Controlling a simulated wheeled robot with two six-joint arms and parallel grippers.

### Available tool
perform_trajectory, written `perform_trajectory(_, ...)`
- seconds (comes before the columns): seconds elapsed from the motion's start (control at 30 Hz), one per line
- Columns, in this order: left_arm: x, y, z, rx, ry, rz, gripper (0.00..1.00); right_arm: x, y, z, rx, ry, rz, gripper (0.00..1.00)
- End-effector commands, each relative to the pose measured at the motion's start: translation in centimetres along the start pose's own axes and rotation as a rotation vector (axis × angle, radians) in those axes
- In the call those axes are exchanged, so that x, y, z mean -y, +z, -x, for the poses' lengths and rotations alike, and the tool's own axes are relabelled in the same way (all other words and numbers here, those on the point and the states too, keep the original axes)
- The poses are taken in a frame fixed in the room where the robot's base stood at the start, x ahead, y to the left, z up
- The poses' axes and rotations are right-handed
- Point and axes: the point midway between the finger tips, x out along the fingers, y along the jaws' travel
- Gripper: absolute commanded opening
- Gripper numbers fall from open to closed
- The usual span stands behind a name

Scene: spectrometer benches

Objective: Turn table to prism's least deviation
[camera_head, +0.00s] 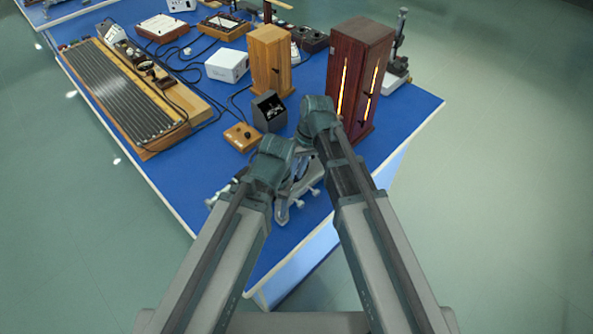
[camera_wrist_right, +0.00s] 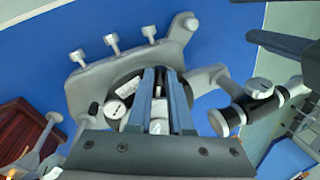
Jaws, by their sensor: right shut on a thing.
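The spectrometer (camera_head: 284,208) stands near the front edge of the blue table, largely hidden by my two arms. In the right wrist view its light grey base (camera_wrist_right: 92,78) with three levelling screws surrounds a dark round table (camera_wrist_right: 122,86). My right gripper (camera_wrist_right: 163,72) reaches over this table, its fingers close together and shut on a part at its middle. The fingers cover most of that part, and I cannot make out the prism. A telescope tube (camera_wrist_right: 250,108) lies to the right. My left arm reaches in beside the spectrometer in the head view; its fingertips are hidden.
A dark red wooden cabinet (camera_head: 358,62) with glowing slits stands just behind my right arm. A lighter wooden cabinet (camera_head: 268,58), a small dark box (camera_head: 268,110) and a wooden block with a knob (camera_head: 241,137) stand behind the spectrometer. A long ribbed board (camera_head: 112,92) lies left.

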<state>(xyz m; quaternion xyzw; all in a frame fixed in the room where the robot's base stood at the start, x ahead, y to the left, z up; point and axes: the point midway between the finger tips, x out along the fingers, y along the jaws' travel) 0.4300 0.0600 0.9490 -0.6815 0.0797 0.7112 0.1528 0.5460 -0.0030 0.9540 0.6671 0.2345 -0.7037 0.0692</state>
Motion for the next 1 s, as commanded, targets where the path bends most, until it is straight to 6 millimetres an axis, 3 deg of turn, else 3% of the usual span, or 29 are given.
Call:
perform_trajectory(0.4,0.0,0.0,0.0,0.0,0.0,0.0,0.59,2.4,-0.1,-0.6,-0.064,0.001,-0.261,0.0)
perform_trajectory(0.8,0.0,0.0,0.0,0.0,0.0,0.0,0.59,2.6,-0.2,-0.7,-0.072,0.001,-0.296,0.0)
perform_trajectory(0.83,0.0,0.0,0.0,0.0,0.0,0.0,0.59,2.6,-0.2,-0.7,-0.072,0.001,-0.296,0.24)
perform_trajectory(0.97,0.0,0.0,0.0,0.0,0.0,0.0,0.59,2.6,-0.2,-0.7,-0.072,0.001,-0.296,0.47)
perform_trajectory(1.0,0.0,0.0,0.0,0.0,0.0,0.0,0.59,2.6,-0.2,-0.7,-0.072,0.0,-0.295,0.48)
